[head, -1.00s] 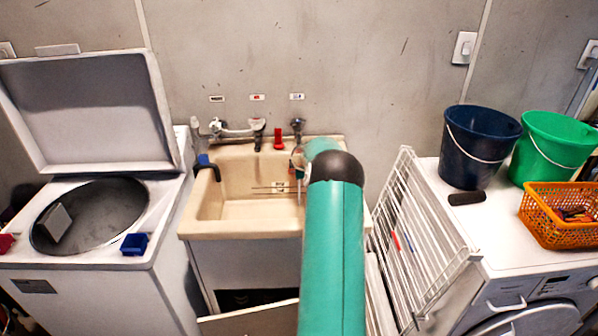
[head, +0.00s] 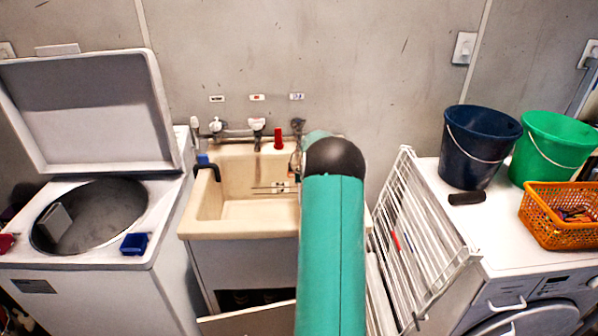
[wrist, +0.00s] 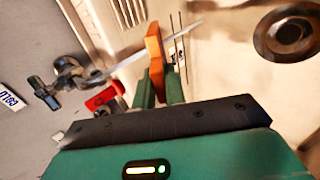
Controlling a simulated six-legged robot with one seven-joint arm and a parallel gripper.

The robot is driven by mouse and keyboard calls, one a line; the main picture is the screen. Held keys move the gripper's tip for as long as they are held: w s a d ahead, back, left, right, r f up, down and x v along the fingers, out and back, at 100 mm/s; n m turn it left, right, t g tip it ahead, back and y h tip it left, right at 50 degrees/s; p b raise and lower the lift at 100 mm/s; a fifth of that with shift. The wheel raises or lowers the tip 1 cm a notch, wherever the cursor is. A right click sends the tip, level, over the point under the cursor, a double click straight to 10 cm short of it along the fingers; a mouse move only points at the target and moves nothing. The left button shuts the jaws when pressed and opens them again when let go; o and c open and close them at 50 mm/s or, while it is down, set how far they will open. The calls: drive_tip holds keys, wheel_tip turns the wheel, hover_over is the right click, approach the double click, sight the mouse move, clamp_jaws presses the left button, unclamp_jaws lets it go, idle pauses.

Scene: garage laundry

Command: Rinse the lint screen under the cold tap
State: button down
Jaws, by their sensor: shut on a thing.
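In the wrist view my gripper (wrist: 160,92) is shut on a thin orange piece, which I take to be the lint screen (wrist: 154,50), seen nearly edge-on. A pale streak that looks like running water (wrist: 185,30) runs from the dark cold tap (wrist: 70,78) toward the basin and meets or passes the orange piece; I cannot tell which. The "COLD" label (wrist: 12,100) is at the left. In the head view the cold tap (head: 297,125) is above the right part of the cream sink (head: 215,225). My arm hides most of the gripper there.
A red object (head: 278,138) stands beside the cold tap, close to my gripper. The sink drain (wrist: 290,32) shows in the wrist view. An open-lidded washer (head: 165,225) is on the left; a white drying rack (head: 425,250) leans on the right.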

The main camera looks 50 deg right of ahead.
drive_tip(key=s+a+r, duration=0.1)
drive_tip(key=s+a, duration=0.3)
drive_tip(key=shift+a+r, duration=0.25)
drive_tip(key=shift+r, duration=0.15)
idle(1.2)
drive_tip(key=s+a+r, duration=0.2)
drive_tip(key=a+r, duration=0.1)
drive_tip(key=r, duration=0.7)
drive_tip(key=shift+s, duration=0.35)
idle(0.3)
